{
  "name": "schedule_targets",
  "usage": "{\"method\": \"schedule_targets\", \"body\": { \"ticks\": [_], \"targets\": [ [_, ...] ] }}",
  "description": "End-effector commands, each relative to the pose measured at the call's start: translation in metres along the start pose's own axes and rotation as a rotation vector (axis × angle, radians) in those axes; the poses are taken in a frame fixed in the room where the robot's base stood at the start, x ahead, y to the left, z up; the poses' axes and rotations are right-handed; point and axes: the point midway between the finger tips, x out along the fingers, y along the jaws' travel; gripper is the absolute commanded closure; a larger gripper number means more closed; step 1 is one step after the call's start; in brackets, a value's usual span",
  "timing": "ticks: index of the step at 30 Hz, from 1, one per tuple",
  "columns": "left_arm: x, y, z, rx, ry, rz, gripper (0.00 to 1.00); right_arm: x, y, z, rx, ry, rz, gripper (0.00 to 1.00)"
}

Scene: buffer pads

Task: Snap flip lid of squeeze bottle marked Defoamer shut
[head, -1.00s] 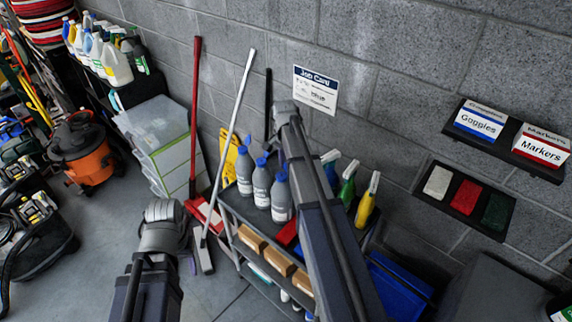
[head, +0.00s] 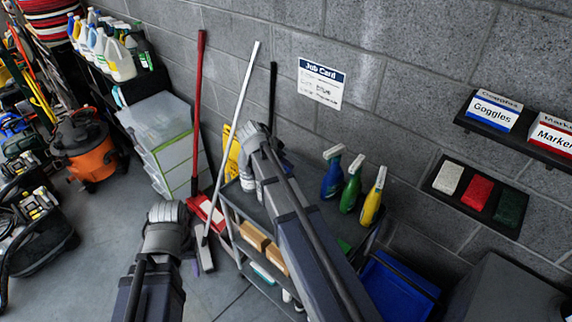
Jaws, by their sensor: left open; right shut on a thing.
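Grey bottles (head: 247,178) stand on the left part of the cart's top shelf. My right arm covers most of them, including their tops. No label can be read, so I cannot tell which is marked Defoamer, and no flip lid can be made out. My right arm reaches over the cart, with its grey joint in front of the bottles; its gripper is hidden behind the arm. My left arm is at the lower left, over the floor in front of the cart; its gripper does not show either.
Blue, green and yellow spray bottles (head: 351,188) stand at the cart's back right. Brown blocks (head: 254,237) lie on a lower shelf. A blue bin (head: 398,285) is right of the cart. Mop handles (head: 236,125) lean at its left. A Job Card (head: 321,82) hangs on the wall.

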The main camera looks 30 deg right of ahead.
Motion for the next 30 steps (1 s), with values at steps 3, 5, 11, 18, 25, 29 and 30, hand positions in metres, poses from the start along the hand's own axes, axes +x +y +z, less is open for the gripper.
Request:
{"method": "schedule_targets", "body": {
  "ticks": [3, 5, 11, 18, 25, 29, 30],
  "targets": [
    [0.0035, 0.0003, -0.0002, 0.0, 0.0, 0.0, 0.5, 0.0004, 0.0004, 0.0027, 0.0, 0.014, 0.0, 1.0],
    [0.0038, 0.0003, -0.0002, 0.0, 0.0, 0.0, 0.5, 0.0, 0.0004, 0.0025, 0.0, 0.019, 0.0, 1.0],
    [0.0035, 0.0003, -0.0002, 0.001, 0.0, 0.0, 0.5, -0.0006, 0.0001, 0.0018, 0.0, 0.024, 0.001, 1.0],
    [0.0034, 0.0003, -0.0002, 0.001, 0.0, 0.0, 0.5, -0.0005, 0.0, 0.0016, 0.0, 0.024, 0.0, 0.63],
    [0.0033, 0.0003, -0.0002, 0.001, 0.0, 0.0, 0.5, -0.0005, 0.0, 0.0011, 0.0, 0.025, 0.0, 0.38],
    [0.0033, 0.0003, -0.0002, 0.001, 0.0, 0.0, 0.5, -0.0005, -0.0001, 0.001, 0.0, 0.025, 0.0, 0.38],
    [0.0033, 0.0003, -0.0002, 0.001, 0.0, 0.0, 0.5, -0.0005, 0.0, 0.0009, 0.0, 0.025, 0.0, 0.38]
  ]
}}
